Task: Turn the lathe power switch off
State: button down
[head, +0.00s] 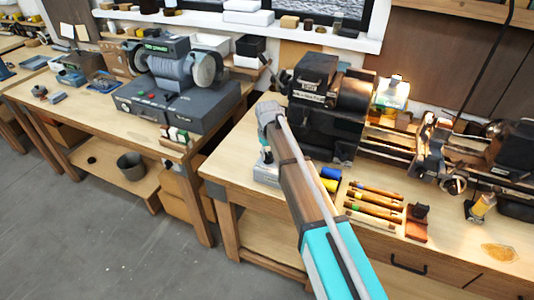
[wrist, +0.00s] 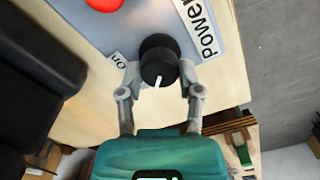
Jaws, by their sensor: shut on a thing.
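The power switch is a black round knob (wrist: 158,48) on a grey box (wrist: 142,22) in the wrist view. The knob's white mark points toward the bottom of the picture. A "Power" label (wrist: 199,28) is to its right and a small label (wrist: 118,62), apparently "ON", to its left. My gripper (wrist: 158,73) is shut on the knob, one finger on each side.
A red button (wrist: 104,4) is on the same box. Tools (head: 374,205) lie in a tray right of my arm, near blue and yellow spools (head: 330,174). A bench grinder (head: 180,85) stands on the left bench. The floor (head: 110,240) at front left is clear.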

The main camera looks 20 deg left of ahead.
jog(key=shift+c, duration=1.3)
grip_release()
